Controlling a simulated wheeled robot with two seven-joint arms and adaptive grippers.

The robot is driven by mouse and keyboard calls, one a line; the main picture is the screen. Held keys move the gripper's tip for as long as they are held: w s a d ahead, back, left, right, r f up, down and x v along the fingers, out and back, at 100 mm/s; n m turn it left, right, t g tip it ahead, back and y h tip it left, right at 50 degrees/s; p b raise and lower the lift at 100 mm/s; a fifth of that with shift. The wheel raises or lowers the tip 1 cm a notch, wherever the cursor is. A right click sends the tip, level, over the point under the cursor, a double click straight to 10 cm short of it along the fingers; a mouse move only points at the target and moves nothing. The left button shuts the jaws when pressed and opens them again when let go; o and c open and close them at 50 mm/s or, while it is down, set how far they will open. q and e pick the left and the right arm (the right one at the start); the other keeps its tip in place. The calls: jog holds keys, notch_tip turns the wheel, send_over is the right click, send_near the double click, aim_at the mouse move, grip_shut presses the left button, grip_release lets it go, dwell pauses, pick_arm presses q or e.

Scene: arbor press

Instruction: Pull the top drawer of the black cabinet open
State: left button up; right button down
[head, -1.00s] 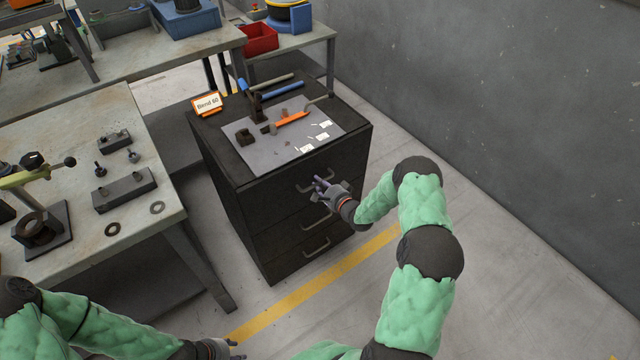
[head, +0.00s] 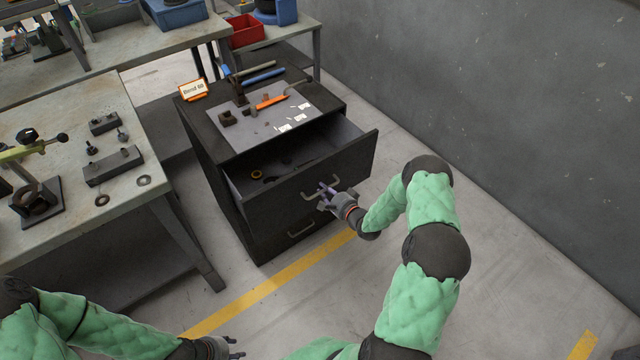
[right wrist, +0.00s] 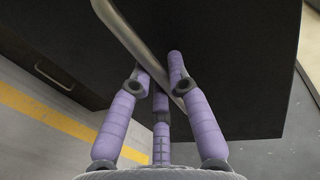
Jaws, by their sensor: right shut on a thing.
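The black cabinet (head: 222,190) stands in the middle of the head view. Its top drawer (head: 352,155) is pulled well out, and its grey inside shows from above. My right gripper (head: 327,190) is at the drawer front, shut on the metal bar handle (right wrist: 134,35). In the right wrist view, the purple fingers (right wrist: 164,72) close around this bar against the dark drawer front. My left gripper (head: 238,347) is low at the bottom edge of the head view, away from the cabinet, with its fingers apart and empty.
A grey mat (head: 262,128) with tools and an orange sign (head: 193,89) are on the cabinet top. A workbench (head: 150,165) stands left; a wall (head: 500,90) stands right. Floor in front is clear.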

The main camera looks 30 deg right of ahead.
jog(key=f+p+v, duration=0.2)
jog(key=v, duration=1)
jog(key=shift+s+f, duration=0.3)
jog(key=shift+s, duration=0.4)
jog(key=c, duration=1.2)
grip_release()
jog(key=shift+d, duration=0.1)
jog(key=shift+o, duration=0.2)
jog(key=v, duration=1.1)
jog(key=shift+s, duration=0.4)
jog(key=shift+d+r, duration=0.1)
jog(key=shift+d, duration=0.05)
